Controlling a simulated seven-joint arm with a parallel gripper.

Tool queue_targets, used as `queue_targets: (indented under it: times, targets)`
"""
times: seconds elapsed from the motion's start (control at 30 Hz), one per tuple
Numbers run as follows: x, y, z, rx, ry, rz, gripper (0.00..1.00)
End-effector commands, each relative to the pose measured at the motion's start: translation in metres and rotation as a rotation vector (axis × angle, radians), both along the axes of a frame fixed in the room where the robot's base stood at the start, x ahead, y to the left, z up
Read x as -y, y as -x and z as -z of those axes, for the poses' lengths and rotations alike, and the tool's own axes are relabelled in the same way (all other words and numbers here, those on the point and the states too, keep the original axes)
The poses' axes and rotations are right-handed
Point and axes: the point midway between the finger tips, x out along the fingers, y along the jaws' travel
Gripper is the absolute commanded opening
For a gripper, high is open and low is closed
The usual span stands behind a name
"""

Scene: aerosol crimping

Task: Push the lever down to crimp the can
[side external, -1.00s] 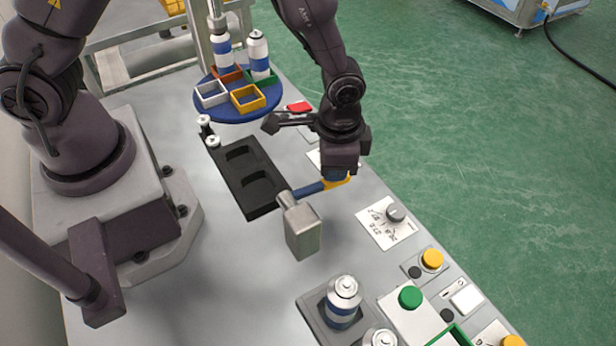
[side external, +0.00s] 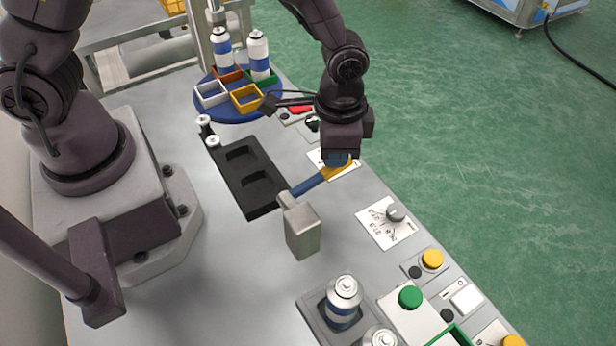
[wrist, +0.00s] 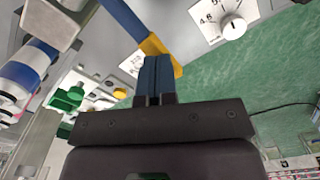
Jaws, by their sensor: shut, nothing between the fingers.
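The lever is a blue bar with a yellow end (side external: 343,168), joined to a grey metal block (side external: 302,232). It tilts up toward my gripper. In the wrist view the yellow end (wrist: 157,43) crosses just beyond my fingertips. My gripper (side external: 338,160) is shut and empty, with its blue fingers at the yellow end. In the wrist view the fingers (wrist: 154,62) look side by side; whether they touch the lever I cannot tell. A silver and blue can (side external: 342,300) stands upright in a grey holder (side external: 312,306) at the front. No can shows clearly under the block.
A blue round table (side external: 216,110) at the back holds coloured square trays and two cans. A black two-recess rack (side external: 236,182) lies left of the lever. A dial panel (side external: 377,226) and several buttons, one green (side external: 410,297), line the right edge.

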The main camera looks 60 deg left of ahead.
Motion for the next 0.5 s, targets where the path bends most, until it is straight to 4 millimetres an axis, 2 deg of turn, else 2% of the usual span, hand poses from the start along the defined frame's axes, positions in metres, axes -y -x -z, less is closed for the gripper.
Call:
queue_targets:
  times: [0.5]
  targets:
    - [0.001, -0.001, -0.043, 0.006, 0.002, 0.0, 0.0]
